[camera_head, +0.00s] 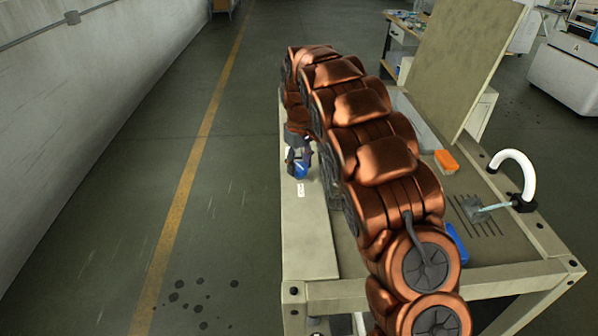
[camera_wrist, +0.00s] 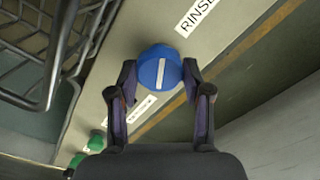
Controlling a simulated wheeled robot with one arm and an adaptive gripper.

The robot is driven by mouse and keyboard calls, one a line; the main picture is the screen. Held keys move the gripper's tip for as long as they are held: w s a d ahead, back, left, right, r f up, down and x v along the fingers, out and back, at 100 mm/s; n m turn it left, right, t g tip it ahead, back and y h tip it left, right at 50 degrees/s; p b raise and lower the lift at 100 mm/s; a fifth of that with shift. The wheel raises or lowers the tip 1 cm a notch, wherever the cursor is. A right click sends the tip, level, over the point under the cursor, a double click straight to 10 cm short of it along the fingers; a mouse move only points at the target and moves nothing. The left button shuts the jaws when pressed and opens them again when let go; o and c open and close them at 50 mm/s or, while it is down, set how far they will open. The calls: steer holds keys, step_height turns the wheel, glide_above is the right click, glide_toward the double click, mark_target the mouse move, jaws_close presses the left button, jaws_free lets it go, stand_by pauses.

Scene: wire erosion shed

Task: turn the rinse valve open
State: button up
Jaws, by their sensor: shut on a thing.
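The rinse valve knob (camera_wrist: 160,68) is round and blue with a white line across its face, below a label (camera_wrist: 197,15) reading "RINSE" in the wrist view. My gripper (camera_wrist: 160,82) has one finger on each side of the knob and is shut on it. In the wrist view the white line runs roughly along the picture's vertical. In the head view the blue knob (camera_head: 299,168) shows small at the left side of the bench, with my gripper (camera_head: 299,156) at it. My arm hides much of the bench.
Green knobs (camera_wrist: 97,141) and a smaller label lie along the same panel. A dark wire basket (camera_wrist: 30,55) is close at the left in the wrist view. The bench also holds an orange block (camera_head: 446,161) and a white curved spout (camera_head: 527,168). Open floor lies left of the bench.

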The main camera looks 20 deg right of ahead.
steer(key=n+b, duration=0.2)
steer(key=n, duration=0.1)
steer(key=shift+f, duration=0.25)
steer(key=n+b, duration=0.2)
steer(key=n, duration=0.1)
steer(key=shift+r+n, duration=0.1)
steer(key=shift+n, duration=0.2)
steer(key=n+b, duration=0.1)
steer(key=n, duration=0.4)
steer(key=shift+r+b, duration=0.1)
steer(key=shift+b, duration=0.2)
steer(key=shift+n, duration=0.4)
steer(key=o, duration=1.2)
steer(key=shift+c, duration=0.2)
steer(key=shift+r, duration=0.1)
